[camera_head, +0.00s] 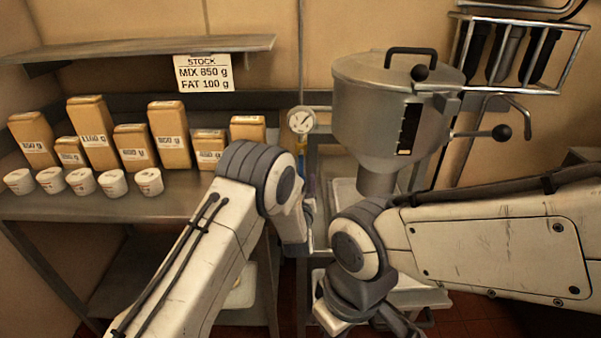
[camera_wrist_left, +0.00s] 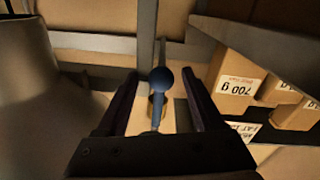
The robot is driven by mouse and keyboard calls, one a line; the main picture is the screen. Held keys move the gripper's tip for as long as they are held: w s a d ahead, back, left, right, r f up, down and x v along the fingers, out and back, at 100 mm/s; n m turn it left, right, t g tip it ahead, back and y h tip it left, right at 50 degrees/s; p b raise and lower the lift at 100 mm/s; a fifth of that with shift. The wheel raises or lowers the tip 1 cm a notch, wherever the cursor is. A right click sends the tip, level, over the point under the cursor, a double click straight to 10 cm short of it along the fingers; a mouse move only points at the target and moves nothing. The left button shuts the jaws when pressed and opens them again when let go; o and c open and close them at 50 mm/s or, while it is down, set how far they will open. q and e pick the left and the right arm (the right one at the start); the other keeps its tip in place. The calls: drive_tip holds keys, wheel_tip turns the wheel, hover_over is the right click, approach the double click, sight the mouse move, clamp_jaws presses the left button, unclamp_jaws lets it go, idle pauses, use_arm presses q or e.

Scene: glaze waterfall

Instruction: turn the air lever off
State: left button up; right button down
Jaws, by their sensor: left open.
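The fingers are open, one on each side of the knob, with a visible gap to each. In the head view my left gripper (camera_head: 307,207) is mostly hidden by its own wrist, below the round gauge (camera_head: 301,120). The lever is largely hidden there. My right gripper (camera_head: 385,318) is low at the bottom centre, and its fingers are not clear.
A steel hopper (camera_head: 385,105) with black-knobbed handles stands right of the gauge; its body also fills the left of the wrist view. Labelled brown packets (camera_head: 171,135) and white tubs (camera_head: 111,183) stand on the left counter (camera_head: 60,206). A shelf (camera_head: 150,46) hangs above.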

sight(302, 174)
use_arm(q)
drive_tip(key=shift+w, duration=2.2)
clamp_jaws()
